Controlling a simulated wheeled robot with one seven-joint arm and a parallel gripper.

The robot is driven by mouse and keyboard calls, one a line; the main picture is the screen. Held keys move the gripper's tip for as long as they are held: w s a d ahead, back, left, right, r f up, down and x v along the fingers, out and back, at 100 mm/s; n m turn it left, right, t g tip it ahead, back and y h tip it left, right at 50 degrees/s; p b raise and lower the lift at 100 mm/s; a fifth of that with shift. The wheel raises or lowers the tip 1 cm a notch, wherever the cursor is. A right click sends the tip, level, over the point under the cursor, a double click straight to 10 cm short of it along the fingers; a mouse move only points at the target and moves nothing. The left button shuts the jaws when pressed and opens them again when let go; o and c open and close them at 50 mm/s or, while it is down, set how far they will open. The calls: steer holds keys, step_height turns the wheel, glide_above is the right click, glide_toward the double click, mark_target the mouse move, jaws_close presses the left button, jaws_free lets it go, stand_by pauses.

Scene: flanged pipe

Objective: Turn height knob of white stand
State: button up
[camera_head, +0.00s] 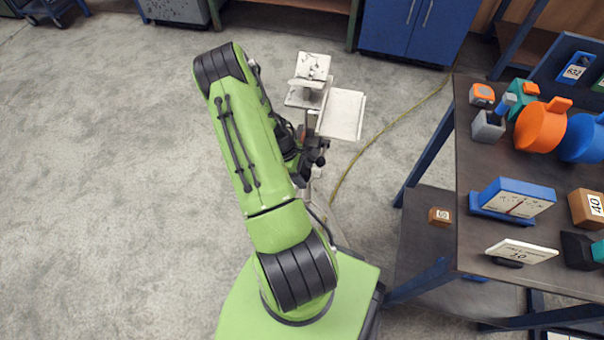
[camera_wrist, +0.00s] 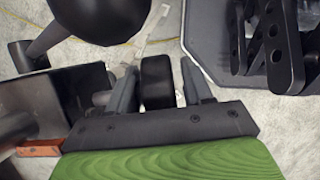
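The white stand (camera_head: 342,114) is on the floor beyond my green arm in the head view, with pale plates on top and dark fittings below. In the wrist view a short black cylindrical knob (camera_wrist: 157,84) sits between the two grey fingers of my gripper (camera_wrist: 158,70). The fingers are apart, one on each side of the knob. The left finger is close to it, and a narrow gap shows on the right. Contact on the left is unclear. In the head view my arm hides the knob and most of my gripper.
In the wrist view a dark box-like part (camera_wrist: 65,100) is left of the fingers, a black ball (camera_wrist: 100,22) above, and a dark perforated bracket (camera_wrist: 272,45) at right. A cluttered workbench (camera_head: 470,145) stands right in the head view. Floor at left is clear.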

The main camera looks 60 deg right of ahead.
steer(key=c, duration=0.8)
steer(key=shift+s+t, duration=0.15)
steer(key=shift+t, duration=0.55)
steer(key=shift+t+y, duration=0.4)
steer(key=shift+t, duration=0.4)
steer(key=o, duration=1)
steer(key=r+p, duration=0.1)
steer(key=r, duration=0.3)
steer(key=w+r+p, duration=0.1)
steer(key=r, duration=0.3)
steer(key=r+p, duration=0.2)
steer(key=r, duration=0.1)
steer(key=shift+w+a+r, duration=0.15)
steer(key=shift+w+r, duration=0.2)
steer(key=shift+r, duration=0.05)
